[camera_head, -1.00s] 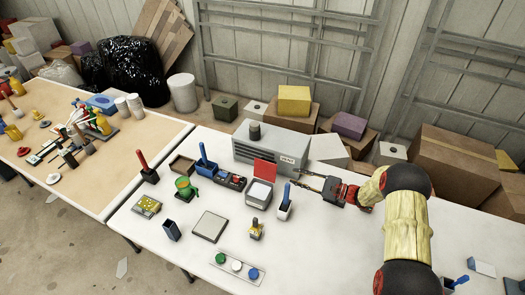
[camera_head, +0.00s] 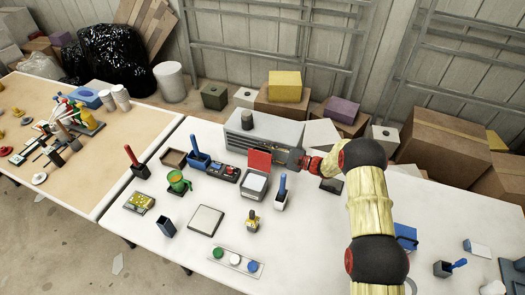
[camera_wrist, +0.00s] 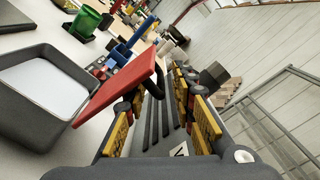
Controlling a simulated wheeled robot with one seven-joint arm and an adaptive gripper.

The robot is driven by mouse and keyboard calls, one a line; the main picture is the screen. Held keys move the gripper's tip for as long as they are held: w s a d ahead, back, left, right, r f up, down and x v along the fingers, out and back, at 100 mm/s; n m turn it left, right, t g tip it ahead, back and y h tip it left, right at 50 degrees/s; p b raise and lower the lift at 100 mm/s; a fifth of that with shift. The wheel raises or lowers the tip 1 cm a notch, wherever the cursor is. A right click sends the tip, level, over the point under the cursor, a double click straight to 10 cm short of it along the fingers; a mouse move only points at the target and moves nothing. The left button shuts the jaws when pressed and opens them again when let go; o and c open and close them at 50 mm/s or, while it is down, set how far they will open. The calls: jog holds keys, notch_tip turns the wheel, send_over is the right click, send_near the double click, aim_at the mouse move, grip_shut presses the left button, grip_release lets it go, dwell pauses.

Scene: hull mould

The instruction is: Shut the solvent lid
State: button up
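The solvent container is a dark grey open box (camera_head: 254,184) with a white inside, in the middle of the white table. Its red lid (camera_head: 260,159) stands up at the back edge. In the wrist view the box (camera_wrist: 66,125) is at the left and the lid (camera_wrist: 122,82) tilts up beside my left finger. My gripper (camera_head: 283,158) is at the lid's right, partly behind it. In the wrist view my gripper (camera_wrist: 160,108) has its yellow-padded fingers apart with nothing between them. I cannot tell whether a finger touches the lid.
A grey vented unit (camera_head: 264,132) stands close behind the lid.

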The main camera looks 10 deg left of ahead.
jog(key=shift+a, duration=0.4)
jog(key=c, duration=0.6)
jog(key=shift+r, duration=0.1)
grip_shut()
jog(key=shift+w+r, duration=0.15)
jog(key=shift+w, duration=0.05)
